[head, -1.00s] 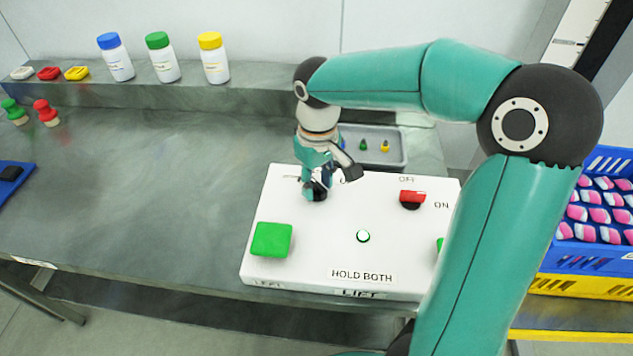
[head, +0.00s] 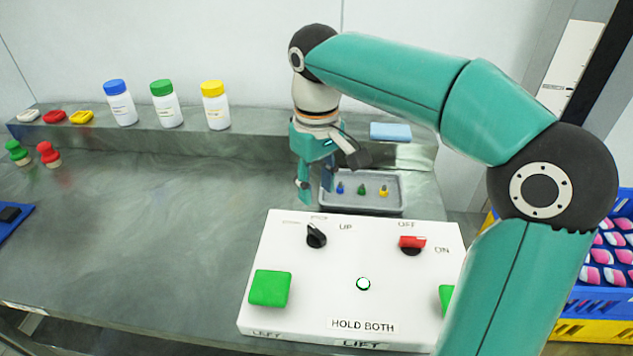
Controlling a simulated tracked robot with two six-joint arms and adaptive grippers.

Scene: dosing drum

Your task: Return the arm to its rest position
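My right arm reaches in from the right, and its teal-and-grey gripper (head: 316,187) hangs above the far side of the white control box (head: 330,270). Its fingers are apart with nothing visible between them. The black selector knob (head: 316,235) below it is clear of the fingers, beside the label UP. The red switch (head: 412,243) sits between OFF and ON. One green button (head: 270,288) is at the box's left, and another (head: 446,298) is partly hidden by my arm. My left gripper is out of view.
A grey tray (head: 355,207) with small coloured pieces lies behind the box, close to the gripper. Capped bottles (head: 167,105) stand on the back ledge. Blue and yellow crates (head: 590,300) are at right. The bench's left-middle is clear.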

